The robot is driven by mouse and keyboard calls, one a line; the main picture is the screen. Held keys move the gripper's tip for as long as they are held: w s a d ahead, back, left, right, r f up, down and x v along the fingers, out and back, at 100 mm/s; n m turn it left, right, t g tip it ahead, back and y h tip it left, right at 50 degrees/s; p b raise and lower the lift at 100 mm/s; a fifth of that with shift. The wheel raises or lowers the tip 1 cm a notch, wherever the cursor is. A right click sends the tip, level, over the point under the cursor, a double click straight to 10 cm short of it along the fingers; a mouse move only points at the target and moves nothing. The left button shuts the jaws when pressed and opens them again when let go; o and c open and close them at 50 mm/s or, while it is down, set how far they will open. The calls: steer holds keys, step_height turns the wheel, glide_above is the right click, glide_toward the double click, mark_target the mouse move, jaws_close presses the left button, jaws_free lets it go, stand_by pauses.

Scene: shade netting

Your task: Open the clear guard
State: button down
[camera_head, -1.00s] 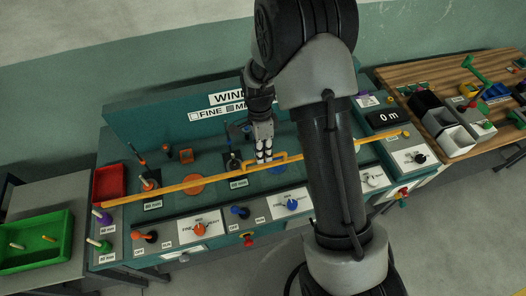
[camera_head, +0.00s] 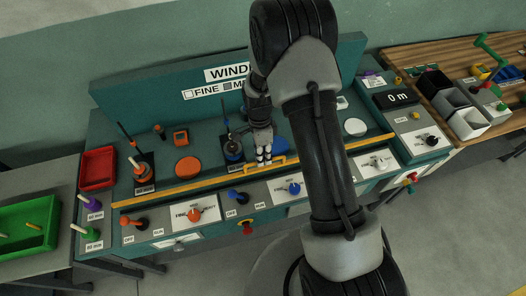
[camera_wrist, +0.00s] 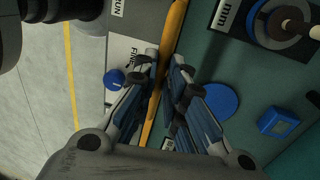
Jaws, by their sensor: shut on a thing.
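The clear guard shows mainly as its yellow-orange front bar (camera_head: 215,181), which runs along the front of the teal console. A small yellow handle (camera_head: 277,161) stands out near the bar's middle. The clear pane itself is hard to make out. My gripper (camera_head: 264,156) is at the handle, pointing down, and is shut on it. In the wrist view the yellow bar (camera_wrist: 176,25) runs between the two fingers of my gripper (camera_wrist: 165,80). The fingers hide most of the grip.
Behind the bar are an orange disc (camera_head: 187,167), spools on posts and a blue disc (camera_wrist: 212,103). Orange (camera_head: 194,215) and blue (camera_head: 294,188) knobs sit in front. A red tray (camera_head: 98,168) and green tray (camera_head: 27,229) lie left; a wooden bench (camera_head: 420,60) is right.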

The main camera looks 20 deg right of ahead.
step_height(320, 180, down, 2)
steer(key=shift+b, duration=0.35)
steer(key=c, duration=1.7)
jaws_free()
steer(key=shift+o, duration=0.2)
steer(key=shift+r, duration=0.1)
step_height(320, 180, up, 12)
steer(key=w, duration=0.2)
steer(key=shift+w, duration=0.15)
